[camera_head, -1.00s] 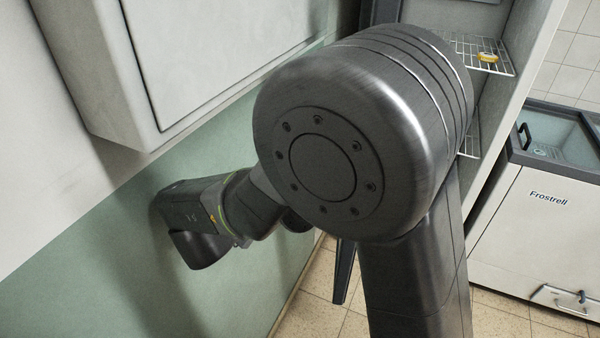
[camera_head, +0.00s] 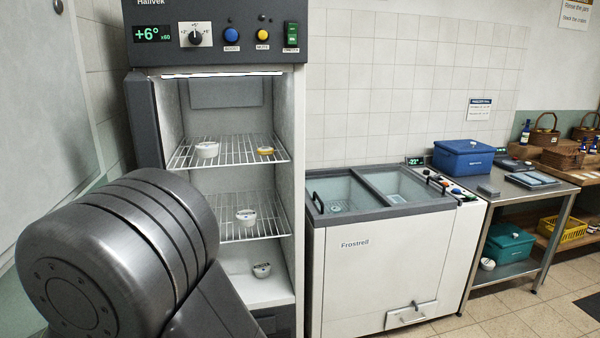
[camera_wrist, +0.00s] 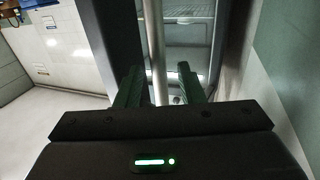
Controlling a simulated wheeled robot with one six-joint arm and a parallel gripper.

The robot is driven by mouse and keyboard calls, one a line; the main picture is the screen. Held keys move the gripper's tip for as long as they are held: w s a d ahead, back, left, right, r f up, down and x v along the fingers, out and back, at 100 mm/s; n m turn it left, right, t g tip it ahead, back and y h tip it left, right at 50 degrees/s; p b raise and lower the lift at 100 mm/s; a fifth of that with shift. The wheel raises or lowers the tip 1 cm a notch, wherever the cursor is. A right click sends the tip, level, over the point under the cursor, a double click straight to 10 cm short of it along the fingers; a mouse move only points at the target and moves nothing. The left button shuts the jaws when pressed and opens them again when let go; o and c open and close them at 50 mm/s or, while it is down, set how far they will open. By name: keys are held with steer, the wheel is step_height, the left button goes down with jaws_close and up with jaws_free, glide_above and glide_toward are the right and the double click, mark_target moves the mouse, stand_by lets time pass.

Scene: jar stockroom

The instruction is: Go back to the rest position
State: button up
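My gripper (camera_wrist: 160,88) shows in the wrist view with its two dark green fingers apart. No jar is between them. A vertical metal bar (camera_wrist: 154,40) rises in line with the gap between the fingers. I cannot tell whether the bar lies between them or beyond them. In the head view the gripper is out of the picture, and only part of my arm shows at the lower left.
The tall fridge (camera_head: 299,180) stands open, with several jars on its shelves. A chest freezer (camera_head: 375,275) stands to its right, then a metal table (camera_head: 556,190) with a blue box (camera_head: 463,158). Tiled floor (camera_head: 505,300) is clear in front of the table.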

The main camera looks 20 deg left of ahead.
steer(key=x, duration=0.2)
steer(key=shift+w, duration=0.4)
steer(key=shift+s+f, duration=0.1)
